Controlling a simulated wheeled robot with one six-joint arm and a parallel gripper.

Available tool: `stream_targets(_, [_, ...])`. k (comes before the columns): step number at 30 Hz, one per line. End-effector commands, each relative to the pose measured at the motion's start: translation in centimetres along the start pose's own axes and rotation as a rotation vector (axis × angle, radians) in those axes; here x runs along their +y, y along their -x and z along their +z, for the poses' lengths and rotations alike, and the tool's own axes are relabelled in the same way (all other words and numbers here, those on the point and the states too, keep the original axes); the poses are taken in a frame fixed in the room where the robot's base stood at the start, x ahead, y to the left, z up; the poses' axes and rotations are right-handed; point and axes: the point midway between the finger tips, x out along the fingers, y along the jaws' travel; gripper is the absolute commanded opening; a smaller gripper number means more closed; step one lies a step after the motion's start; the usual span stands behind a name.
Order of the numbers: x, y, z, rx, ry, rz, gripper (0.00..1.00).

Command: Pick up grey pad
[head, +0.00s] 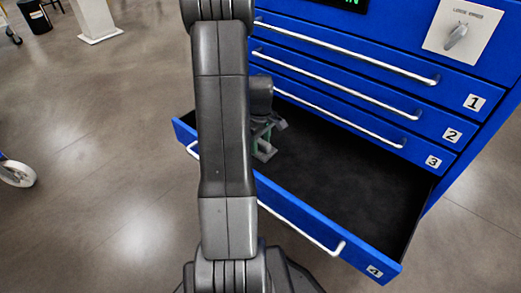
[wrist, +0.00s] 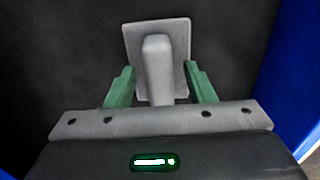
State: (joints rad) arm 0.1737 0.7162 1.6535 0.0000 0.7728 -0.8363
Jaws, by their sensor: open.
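The grey pad (wrist: 157,50), a flat squarish plate with a thick raised grey handle, lies on the dark drawer floor in the wrist view. My gripper (wrist: 159,71) is open, with one green finger on each side of the handle and gaps showing on both sides. The lower end of the handle is near the gripper's grey crossbar. In the head view my gripper (head: 264,142) is inside the open bottom drawer. My arm hides part of that area, and I cannot clearly tell the pad apart there.
The open drawer labelled 4 (head: 345,170) has a dark floor and blue walls. Its right part is empty. Drawers 1 (head: 345,50), 2 (head: 340,85) and 3 (head: 345,115) are shut above it. A blue wall shows at the right of the wrist view.

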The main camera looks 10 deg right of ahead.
Motion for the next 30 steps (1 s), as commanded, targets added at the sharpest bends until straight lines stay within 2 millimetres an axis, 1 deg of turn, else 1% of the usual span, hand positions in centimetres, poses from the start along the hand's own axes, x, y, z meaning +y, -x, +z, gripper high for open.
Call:
stream_targets(3, [0.0, 0.1, 0.0, 0.001, 0.000, 0.001, 0.49])
stream_targets(4, [0.0, 0.1, 0.0, 0.001, 0.000, 0.001, 0.47])
stream_targets(8, [0.0, 0.1, 0.0, 0.001, 0.000, 0.001, 0.22])
stream_targets(9, [0.0, 0.1, 0.0, 0.001, 0.000, 0.001, 0.14])
stream_targets(11, [0.0, 0.2, 0.0, 0.001, 0.000, 0.001, 0.02])
stream_targets(12, [0.0, 0.2, 0.0, 0.001, 0.000, 0.001, 0.00])
stream_targets(20, [0.0, 0.2, 0.0, 0.001, 0.000, 0.001, 0.00])
stream_targets(22, [0.1, 0.6, 0.0, 0.002, 0.000, 0.002, 0.00])
stream_targets(26, [0.1, 2.5, -0.1, 0.002, 0.000, 0.003, 0.00])
stream_targets(30, [0.1, 5.5, -0.1, 0.004, 0.000, 0.004, 0.00])
